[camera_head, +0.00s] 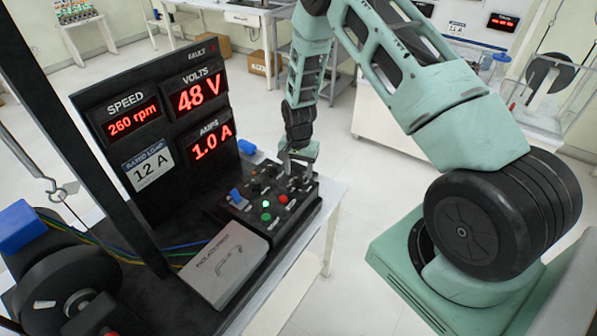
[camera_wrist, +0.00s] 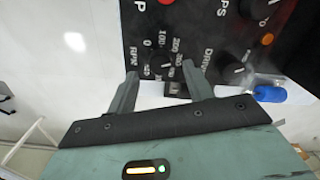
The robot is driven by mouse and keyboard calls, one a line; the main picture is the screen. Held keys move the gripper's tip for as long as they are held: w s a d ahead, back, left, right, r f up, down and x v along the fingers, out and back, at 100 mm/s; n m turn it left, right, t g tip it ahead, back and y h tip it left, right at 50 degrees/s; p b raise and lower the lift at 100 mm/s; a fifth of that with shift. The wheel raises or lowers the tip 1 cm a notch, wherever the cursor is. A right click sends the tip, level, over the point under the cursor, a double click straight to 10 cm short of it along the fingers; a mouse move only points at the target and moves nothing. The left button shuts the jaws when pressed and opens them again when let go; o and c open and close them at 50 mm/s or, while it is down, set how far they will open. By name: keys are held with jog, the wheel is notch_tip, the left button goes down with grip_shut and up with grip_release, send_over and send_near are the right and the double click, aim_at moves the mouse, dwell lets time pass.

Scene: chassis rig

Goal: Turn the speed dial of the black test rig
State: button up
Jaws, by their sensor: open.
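The black test rig (camera_head: 160,215) stands on a bench at the left in the head view. Its control panel (camera_head: 253,221) has buttons, dials and switches. In the wrist view, a black dial (camera_wrist: 160,58) with numbers around it and "RPM" beside it lies on the panel. My gripper (camera_wrist: 160,71) is open and empty, its fingertips apart near the lower side of this dial. I cannot tell whether they touch anything. In the head view, my gripper (camera_head: 291,158) is over the far end of the panel and hides part of it. The speed display (camera_head: 133,121) reads 260 rpm.
Other displays read 48 V (camera_head: 199,94) and 1.0 A (camera_head: 212,141). In the wrist view, another dial (camera_wrist: 235,71) marked "DRIV" and a blue part (camera_wrist: 270,94) lie to the right. A grey box (camera_head: 222,266) sits in front of the panel.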

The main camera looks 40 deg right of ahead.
aim_at(299, 181)
jog(key=shift+f+p, duration=0.3)
jog(key=shift+f, duration=1.15)
jog(key=c, duration=1)
jog(key=shift+b, duration=0.3)
